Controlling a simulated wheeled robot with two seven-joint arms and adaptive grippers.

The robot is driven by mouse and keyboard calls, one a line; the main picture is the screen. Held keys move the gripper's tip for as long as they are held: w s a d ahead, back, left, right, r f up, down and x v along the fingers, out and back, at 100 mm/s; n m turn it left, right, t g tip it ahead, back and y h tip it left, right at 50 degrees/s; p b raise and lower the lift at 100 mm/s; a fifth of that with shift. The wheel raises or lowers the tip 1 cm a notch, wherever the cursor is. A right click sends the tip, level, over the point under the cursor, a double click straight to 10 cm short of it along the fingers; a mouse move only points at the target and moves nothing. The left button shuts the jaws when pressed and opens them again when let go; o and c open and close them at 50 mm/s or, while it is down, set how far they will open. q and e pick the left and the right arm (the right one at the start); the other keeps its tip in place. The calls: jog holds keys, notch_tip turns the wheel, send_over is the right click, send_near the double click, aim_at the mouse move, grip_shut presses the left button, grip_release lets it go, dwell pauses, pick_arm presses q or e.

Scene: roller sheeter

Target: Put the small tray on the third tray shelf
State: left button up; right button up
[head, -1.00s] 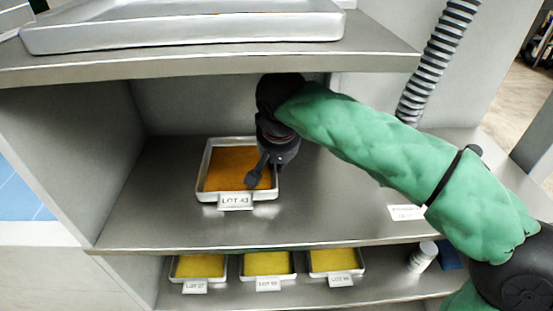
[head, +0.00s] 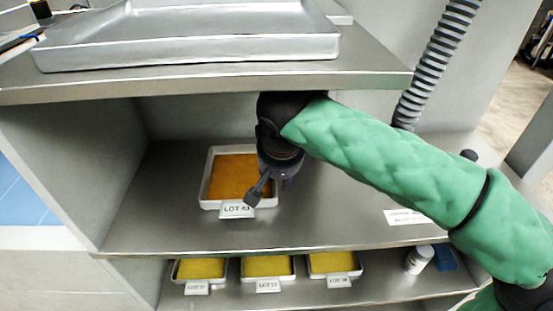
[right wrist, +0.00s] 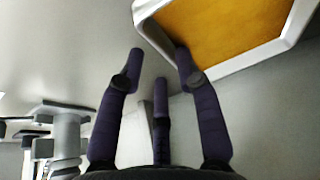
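The small tray (head: 205,189) is pale metal with an orange-brown filling and a tag reading LOT 43 at its front. It lies flat on the middle shelf (head: 150,225). My right gripper (head: 263,192) is at the tray's front right corner, and its wrist hides part of the right side. In the right wrist view the gripper (right wrist: 158,57) has its fingers spread with nothing between them. One fingertip overlaps the rim of the tray (right wrist: 163,42); the others are outside it. I cannot tell whether that finger touches. My left gripper is not in view.
A lower shelf (head: 225,294) holds three yellow-filled trays, a white jar (head: 419,259) and a blue item (head: 445,257). A large metal tray (head: 190,52) sits on the upper shelf (head: 375,70), close above my arm. The middle shelf is clear left of the small tray.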

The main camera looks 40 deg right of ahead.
jog(key=s+a, duration=0.1)
jog(key=s, duration=0.1)
jog(key=s+a+p, duration=0.1)
jog(key=s, duration=0.1)
jog(key=s+a, duration=0.1)
jog(key=s, duration=0.1)
jog(key=shift+s+a+p, duration=0.3)
jog(key=shift+a+p, duration=0.1)
